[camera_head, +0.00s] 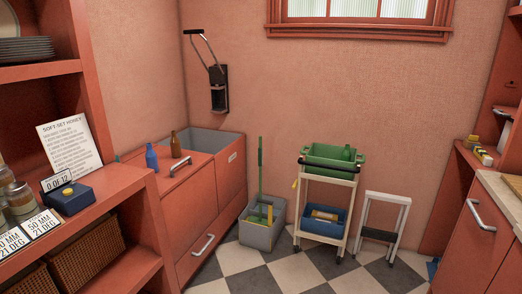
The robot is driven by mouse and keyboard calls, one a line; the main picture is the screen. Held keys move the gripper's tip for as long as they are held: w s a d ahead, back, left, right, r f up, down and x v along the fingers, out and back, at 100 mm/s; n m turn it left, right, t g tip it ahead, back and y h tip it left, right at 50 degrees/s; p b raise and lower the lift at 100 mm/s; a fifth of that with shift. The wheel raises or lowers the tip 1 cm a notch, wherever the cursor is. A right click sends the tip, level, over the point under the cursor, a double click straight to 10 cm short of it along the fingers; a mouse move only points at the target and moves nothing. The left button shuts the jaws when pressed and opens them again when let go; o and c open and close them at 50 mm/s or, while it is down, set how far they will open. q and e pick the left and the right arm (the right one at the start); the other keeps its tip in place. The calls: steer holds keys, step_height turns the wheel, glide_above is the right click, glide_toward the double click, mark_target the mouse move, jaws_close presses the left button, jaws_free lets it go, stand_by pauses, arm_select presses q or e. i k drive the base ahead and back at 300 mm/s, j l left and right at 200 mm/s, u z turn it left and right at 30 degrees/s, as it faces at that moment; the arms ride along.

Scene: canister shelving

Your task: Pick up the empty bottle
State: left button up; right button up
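A blue bottle (151,158) stands upright at the left end of the red cabinet top. A brown bottle (175,145) stands upright just behind it and to the right. A green bottle (346,153) shows partly in the green crate (322,151) on top of the cart; the crate wall hides its lower part. I cannot tell which bottle is empty. Neither of my grippers is in view.
A red shelf (122,178) with jars and a blue box (71,198) fills the left foreground. A grey bucket (258,235), the cart, a white step stool (384,221) and a right counter (503,201) surround the checkered floor (300,268). The floor in front is clear.

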mark_target(175, 142)
steer(key=i, duration=2.2)
